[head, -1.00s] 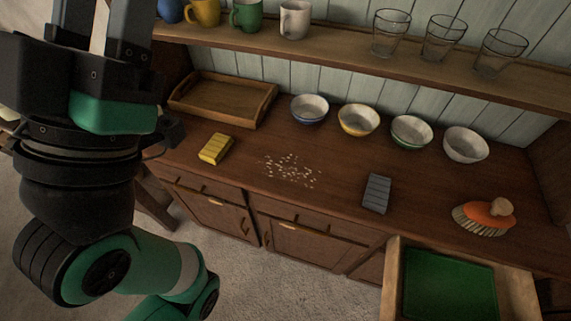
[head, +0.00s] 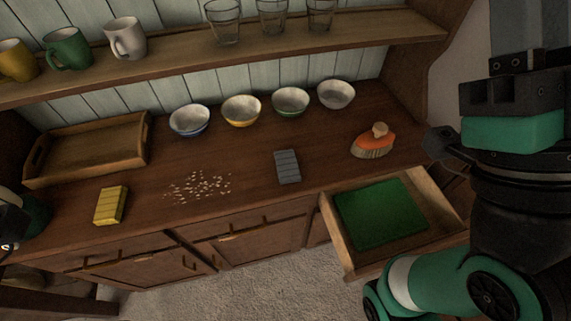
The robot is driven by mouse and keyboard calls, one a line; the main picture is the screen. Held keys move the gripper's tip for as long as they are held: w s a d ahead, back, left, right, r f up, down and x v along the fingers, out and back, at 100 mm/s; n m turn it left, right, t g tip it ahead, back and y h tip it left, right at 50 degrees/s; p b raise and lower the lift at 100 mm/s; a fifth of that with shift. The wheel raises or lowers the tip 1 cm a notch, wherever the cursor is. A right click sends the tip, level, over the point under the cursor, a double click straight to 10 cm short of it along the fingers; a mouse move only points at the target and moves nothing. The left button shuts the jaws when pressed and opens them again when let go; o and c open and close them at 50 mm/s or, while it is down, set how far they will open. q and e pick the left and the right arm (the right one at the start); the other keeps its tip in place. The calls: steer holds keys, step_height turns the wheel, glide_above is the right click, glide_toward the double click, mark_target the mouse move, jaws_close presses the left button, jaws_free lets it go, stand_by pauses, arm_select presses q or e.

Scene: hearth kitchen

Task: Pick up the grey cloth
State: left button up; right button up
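The grey cloth (head: 287,167) is a small folded, striped rectangle lying flat on the wooden counter, right of the scattered crumbs (head: 200,187) and behind the open drawer's left corner. No gripper touches it. My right gripper (head: 520,75) is raised at the right edge of the head view, well away from the cloth; its fingers run towards the top edge and their opening cannot be made out. Only a dark and green part of my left arm shows at the left edge; its gripper is not visible.
A wooden tray (head: 146,140) and several bowls (head: 241,111) line the back. An orange brush (head: 374,143) stands right. The open drawer (head: 343,247) with a green lining juts forward. A shelf overhead holds mugs and glasses.

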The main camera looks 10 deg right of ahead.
stand_by(0.3)
steer(key=o, duration=1.2)
steer(key=shift+c, duration=0.2)
